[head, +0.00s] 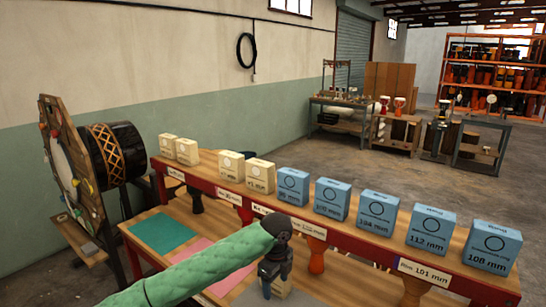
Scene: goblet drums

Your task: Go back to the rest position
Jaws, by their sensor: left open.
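My left arm in its green sleeve comes in from the lower left. My left gripper (270,283) points down over the lower shelf of the workbench, below the raised red-edged shelf (345,240). It is open. My right gripper is not in view.
Blue boxes (379,213) with millimetre labels and smaller cream boxes (260,174) line the raised shelf. Goblet drums, one orange (317,262), stand below it. Green (162,233) and pink (190,253) mats lie on the lower shelf. A large drum (122,153) stands left.

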